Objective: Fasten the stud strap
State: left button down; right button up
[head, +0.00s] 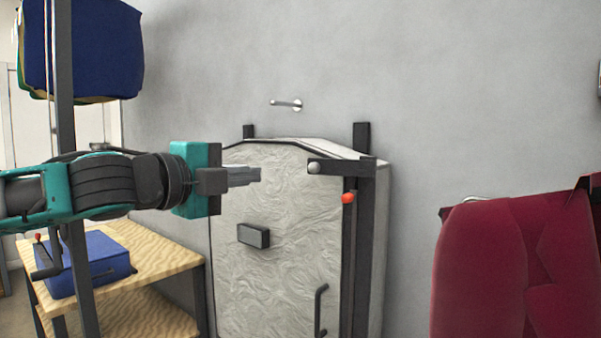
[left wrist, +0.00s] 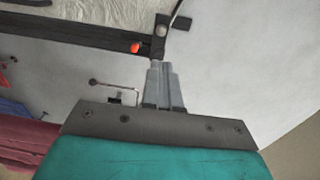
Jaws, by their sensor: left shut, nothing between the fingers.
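A pale, crinkled case (head: 290,215) stands against the wall. A short dark strap (head: 342,167) sticks out leftward from the top of a dark upright bar (head: 361,250), with a round silver stud (head: 314,168) at its free end. The strap and stud also show in the left wrist view, the stud (left wrist: 162,30) just beyond my fingertips. My left gripper (head: 259,175) is shut and empty, in front of the case and left of the stud, apart from it in the head view. A dark block (head: 253,236) sits on the case front. My right gripper is out of view.
An orange-red knob (head: 348,198) is on the bar below the strap. A dark handle (head: 320,310) is lower on the case. A wooden table (head: 165,258) with a blue box (head: 95,262) stands left; a dark red upholstered piece (head: 510,265) stands right. A wall hook (head: 288,104) is above.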

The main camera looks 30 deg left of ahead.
aim_at(311, 168)
pick_arm(q)
jog(key=w+p, duration=0.1)
jog(key=w, duration=0.3)
jog(key=w+p, duration=0.1)
jog(key=w, duration=0.3)
jog(key=w+d+p, duration=0.1)
jog(key=w+p, duration=0.1)
jog(key=w, duration=0.2)
jog(key=shift+w+f, duration=0.1)
jog(key=shift+w, duration=0.2)
jog(key=shift+w+f, duration=0.1)
jog(key=shift+w, duration=0.55)
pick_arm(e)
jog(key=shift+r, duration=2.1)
